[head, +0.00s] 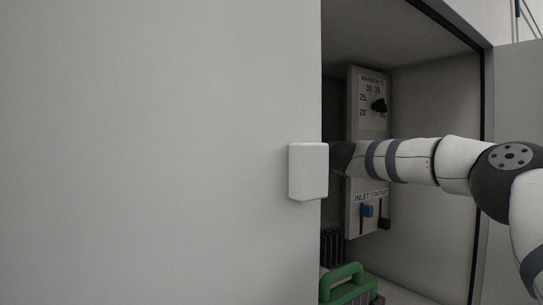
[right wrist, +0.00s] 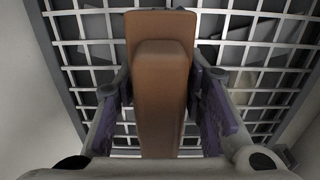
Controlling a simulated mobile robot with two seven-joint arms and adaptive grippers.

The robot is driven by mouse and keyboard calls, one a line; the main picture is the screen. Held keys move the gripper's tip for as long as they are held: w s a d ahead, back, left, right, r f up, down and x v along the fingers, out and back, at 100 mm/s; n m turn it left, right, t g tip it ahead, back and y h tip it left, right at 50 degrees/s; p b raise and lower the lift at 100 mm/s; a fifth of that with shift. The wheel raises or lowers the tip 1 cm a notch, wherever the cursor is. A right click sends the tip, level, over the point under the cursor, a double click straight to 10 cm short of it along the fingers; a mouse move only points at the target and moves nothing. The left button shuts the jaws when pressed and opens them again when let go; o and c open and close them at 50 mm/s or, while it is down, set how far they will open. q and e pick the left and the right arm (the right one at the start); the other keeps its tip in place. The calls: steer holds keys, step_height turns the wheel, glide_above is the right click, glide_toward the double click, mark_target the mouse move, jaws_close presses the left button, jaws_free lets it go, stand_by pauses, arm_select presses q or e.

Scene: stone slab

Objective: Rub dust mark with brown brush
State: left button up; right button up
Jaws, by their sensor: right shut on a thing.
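The brown brush (right wrist: 160,60) fills the middle of the right wrist view, its long handle pointing toward the camera. My right gripper (right wrist: 162,100) is shut on the brush, with a purple-padded finger on each side. Ahead of the brush is a pale grille (right wrist: 75,55) with dark and grey patches behind its bars. I cannot make out the dust mark in either view. In the head view my right arm reaches into an open cabinet, and its gripper and the brush are hidden behind the cabinet's grey front panel (head: 150,150). My left gripper is not in view.
A control panel (head: 369,95) with a black knob (head: 379,105) and a blue slider (head: 367,211) stands inside the cabinet near my arm. A green-handled case (head: 345,273) sits low inside. A white box (head: 308,171) is on the front panel's edge.

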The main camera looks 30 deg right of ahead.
steer(key=d, duration=0.3)
steer(key=shift+w+f, duration=0.1)
steer(key=shift+w, duration=0.1)
steer(key=shift+c, duration=0.5)
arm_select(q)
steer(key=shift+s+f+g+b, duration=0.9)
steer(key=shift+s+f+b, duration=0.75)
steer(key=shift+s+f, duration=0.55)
arm_select(e)
steer(key=shift+w+d, duration=0.7)
steer(key=shift+d, duration=3.25)
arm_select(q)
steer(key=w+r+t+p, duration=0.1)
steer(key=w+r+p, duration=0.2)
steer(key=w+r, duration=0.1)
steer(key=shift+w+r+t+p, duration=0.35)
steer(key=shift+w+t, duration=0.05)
arm_select(e)
steer(key=s, duration=0.6)
steer(key=shift+d, duration=0.45)
